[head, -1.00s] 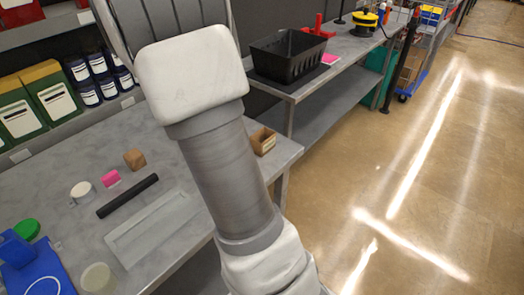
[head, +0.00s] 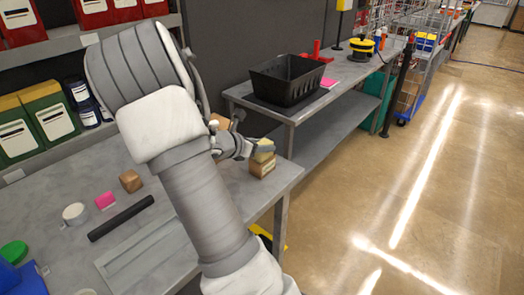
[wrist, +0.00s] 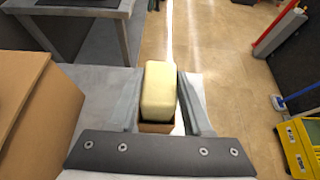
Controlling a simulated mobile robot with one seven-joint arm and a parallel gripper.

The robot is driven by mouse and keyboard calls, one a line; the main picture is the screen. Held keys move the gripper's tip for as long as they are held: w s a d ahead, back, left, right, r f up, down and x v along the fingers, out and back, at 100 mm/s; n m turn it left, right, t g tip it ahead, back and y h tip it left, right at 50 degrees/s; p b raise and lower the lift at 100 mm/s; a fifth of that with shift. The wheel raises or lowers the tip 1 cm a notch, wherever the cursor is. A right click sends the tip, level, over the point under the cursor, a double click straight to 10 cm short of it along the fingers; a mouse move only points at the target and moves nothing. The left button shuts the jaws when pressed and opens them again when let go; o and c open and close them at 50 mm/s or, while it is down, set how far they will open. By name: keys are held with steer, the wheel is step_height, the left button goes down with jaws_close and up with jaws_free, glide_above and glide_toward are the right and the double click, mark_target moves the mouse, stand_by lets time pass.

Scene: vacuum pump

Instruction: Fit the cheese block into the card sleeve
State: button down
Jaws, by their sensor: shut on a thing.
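The cheese block is a pale yellow block that shows in the wrist view (wrist: 158,88) and, small, in the head view (head: 264,150). My gripper (head: 258,147) is shut on it, with one finger on each side in the wrist view (wrist: 160,95). The card sleeve (head: 262,167) is a small brown open box standing near the table's right edge, directly below the cheese. Its brown card also shows at the near foot of the cheese in the wrist view (wrist: 157,127). I cannot tell whether the cheese's lower end is inside the opening.
A brown cardboard box (wrist: 38,115) stands left of my gripper in the wrist view. On the grey table (head: 155,170) lie a black rod (head: 121,218), a pink block (head: 105,200), a wooden cube (head: 130,181) and a white round pot (head: 74,213). A black crate (head: 290,80) stands on the far bench.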

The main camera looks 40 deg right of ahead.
steer(key=shift+f, duration=0.5)
steer(key=shift+f, duration=0.15)
steer(key=shift+c, duration=1.6)
jaws_free()
